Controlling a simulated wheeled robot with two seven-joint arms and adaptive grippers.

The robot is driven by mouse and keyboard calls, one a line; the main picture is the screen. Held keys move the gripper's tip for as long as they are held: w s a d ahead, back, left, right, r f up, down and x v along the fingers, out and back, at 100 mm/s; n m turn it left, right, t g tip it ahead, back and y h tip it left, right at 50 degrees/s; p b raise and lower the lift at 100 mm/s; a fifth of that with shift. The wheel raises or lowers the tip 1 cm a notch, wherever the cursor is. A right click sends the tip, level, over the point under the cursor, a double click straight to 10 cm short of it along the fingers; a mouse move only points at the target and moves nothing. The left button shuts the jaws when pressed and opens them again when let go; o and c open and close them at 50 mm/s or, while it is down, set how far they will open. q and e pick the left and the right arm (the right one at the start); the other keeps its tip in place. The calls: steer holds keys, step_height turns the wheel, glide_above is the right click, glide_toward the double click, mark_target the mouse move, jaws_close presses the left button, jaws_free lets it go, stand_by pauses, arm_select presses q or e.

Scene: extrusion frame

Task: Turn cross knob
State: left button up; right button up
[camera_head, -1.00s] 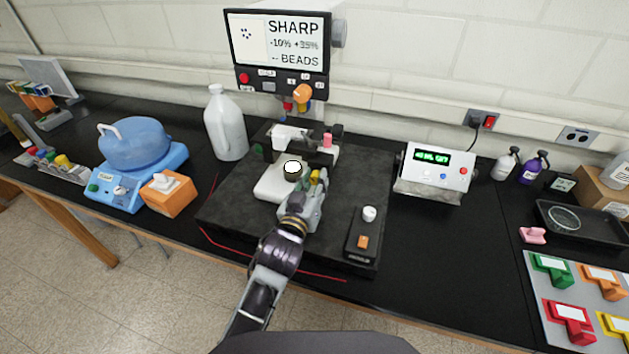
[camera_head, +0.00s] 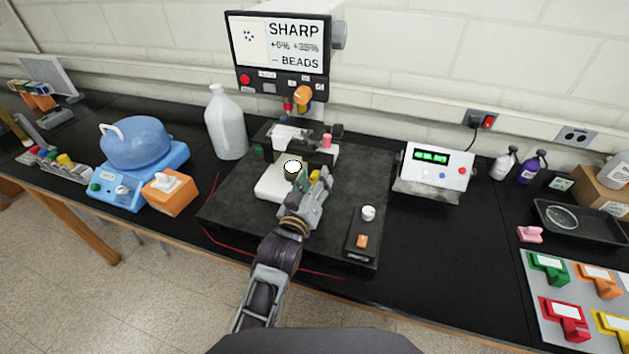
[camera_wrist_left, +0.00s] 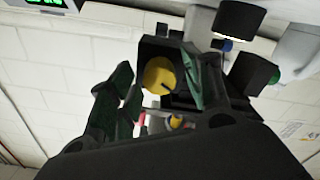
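A yellow round knob (camera_wrist_left: 159,76) with a dark line on its face shows between the fingers of my left gripper (camera_wrist_left: 155,75) in the left wrist view. A finger stands on each side, with a small gap beside the knob, so the gripper looks open around or just in front of it. In the head view my left gripper (camera_head: 308,186) is at the front right of the white microscope-like base (camera_head: 272,185), next to a yellow part (camera_head: 315,175). The knob's cross shape cannot be made out. My right gripper is not in view.
A screen (camera_head: 280,44) reads SHARP, +0%, +35%, -- BEADS. A dark slab (camera_head: 228,205) carries the device and a small control box (camera_head: 362,241). A white jug (camera_head: 226,125) stands left, a meter box (camera_head: 437,172) right. The black bench front right is clear.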

arm_select(q)
steer(key=shift+s, duration=0.1)
stand_by(0.3)
steer(key=v, duration=1.1)
steer(key=shift+s, duration=0.35)
stand_by(0.4)
steer(key=shift+a, duration=0.2)
